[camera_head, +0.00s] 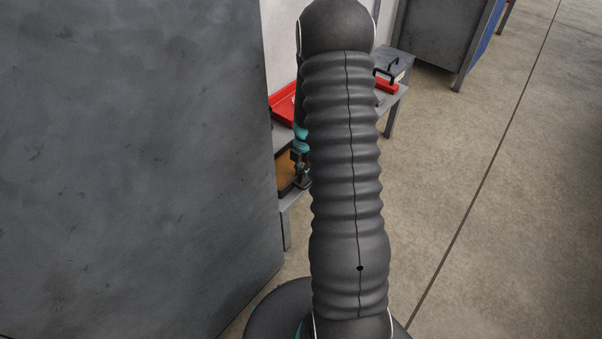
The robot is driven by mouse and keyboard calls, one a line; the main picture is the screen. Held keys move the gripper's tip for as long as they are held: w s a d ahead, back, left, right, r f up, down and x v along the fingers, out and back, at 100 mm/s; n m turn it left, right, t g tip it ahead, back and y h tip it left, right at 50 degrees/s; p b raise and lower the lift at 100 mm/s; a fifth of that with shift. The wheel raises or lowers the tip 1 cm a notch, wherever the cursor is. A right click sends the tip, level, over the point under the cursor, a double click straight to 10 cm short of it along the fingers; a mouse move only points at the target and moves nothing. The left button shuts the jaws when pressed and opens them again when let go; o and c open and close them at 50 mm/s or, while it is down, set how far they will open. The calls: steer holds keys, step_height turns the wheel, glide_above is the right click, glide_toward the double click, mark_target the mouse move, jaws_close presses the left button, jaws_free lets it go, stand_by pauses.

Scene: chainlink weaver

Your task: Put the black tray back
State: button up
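A tray with a dark rim and a brown inside (288,190), likely the black tray, shows at the near end of the grey bench, between the big grey panel and my arm. Only a small part of it is visible. My gripper (302,178) is at this tray's right side, pointing down. It is small and partly covered by my own arm. I cannot tell whether its fingers are open or shut, or whether they touch the tray.
A red tray (283,103) lies behind on the grey bench (286,204). A red item with a black handle (386,82) is farther right. A large grey panel (130,150) blocks the left. The concrete floor (500,200) at right is clear.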

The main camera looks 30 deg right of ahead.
steer(key=o, duration=0.4)
steer(key=shift+r, duration=0.15)
steer(key=r, duration=0.4)
steer(key=d+r, duration=0.1)
steer(key=r, duration=0.3)
steer(key=r+p, duration=0.1)
steer(key=r, duration=0.3)
steer(key=shift+w+d, duration=0.1)
steer(key=shift+d, duration=0.1)
